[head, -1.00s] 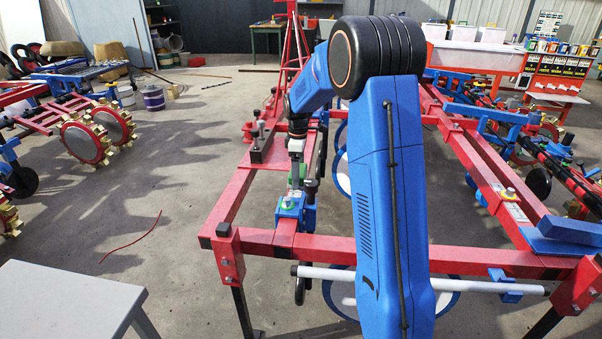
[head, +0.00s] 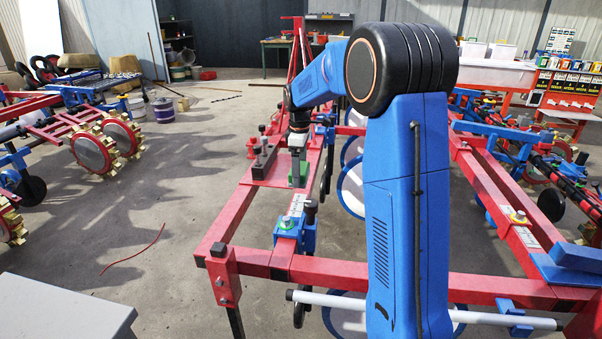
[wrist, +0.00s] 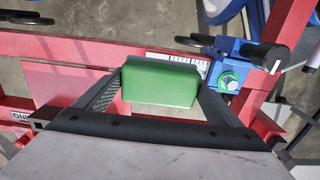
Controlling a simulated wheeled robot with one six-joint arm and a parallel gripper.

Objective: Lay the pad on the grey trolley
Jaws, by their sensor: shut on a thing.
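The pad is a green block (wrist: 160,82), held between the two fingers of my gripper (wrist: 160,92) in the wrist view. My gripper (head: 298,168) is shut on it. In the head view the pad (head: 299,178) shows small and partly hidden under the gripper, over the red frame and beyond the blue clamp. The grey trolley (head: 62,312) shows only as part of a flat, bare grey top at the bottom left of the head view, nearer than the pad and to its left.
The red frame (head: 230,205) carries a blue clamp (head: 295,237) with a green-ringed bolt. A white bar (head: 335,299) runs along the frame's near end. Bare floor (head: 165,230) lies left of the frame. Machines with toothed wheels (head: 92,155) stand further left.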

